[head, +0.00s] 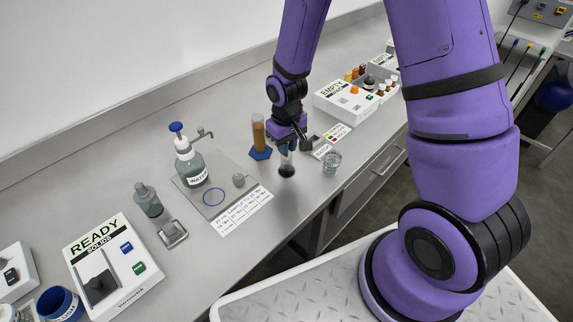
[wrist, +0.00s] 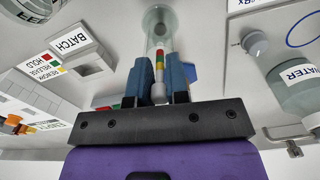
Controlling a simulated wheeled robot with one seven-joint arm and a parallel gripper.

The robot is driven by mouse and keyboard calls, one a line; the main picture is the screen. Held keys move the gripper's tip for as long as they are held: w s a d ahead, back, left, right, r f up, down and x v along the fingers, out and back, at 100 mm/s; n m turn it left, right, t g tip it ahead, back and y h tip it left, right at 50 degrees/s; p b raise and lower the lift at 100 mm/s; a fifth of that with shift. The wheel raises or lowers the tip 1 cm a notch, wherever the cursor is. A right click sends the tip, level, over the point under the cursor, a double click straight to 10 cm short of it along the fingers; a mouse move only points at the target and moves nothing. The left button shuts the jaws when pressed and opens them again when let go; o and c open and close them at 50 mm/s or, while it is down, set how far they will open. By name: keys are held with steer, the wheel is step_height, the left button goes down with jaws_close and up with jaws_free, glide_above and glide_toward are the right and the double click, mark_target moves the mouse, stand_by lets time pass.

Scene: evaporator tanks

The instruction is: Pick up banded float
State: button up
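The banded float shows in the wrist view as a thin upright stem (wrist: 159,66) with red, yellow and green bands. Its upper end lies between the two blue fingers of my gripper (wrist: 159,92), which are close in on both sides and look shut on it. The lower part of the float is inside or in front of a clear glass cylinder (wrist: 158,18). In the head view my gripper (head: 287,146) points down at the top of that cylinder (head: 287,169), which has dark liquid at its bottom. The float itself is hard to make out there.
An amber cylinder on a blue base (head: 259,138) stands just left of my gripper. A glass beaker (head: 331,162) and the BATCH block (head: 314,142) are close on the right. A water bottle (head: 189,160) and a READY tray (head: 112,265) stand farther left.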

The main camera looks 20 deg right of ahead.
steer(key=shift+r, duration=0.1)
steer(key=shift+r, duration=4.7)
steer(key=shift+f, duration=0.1)
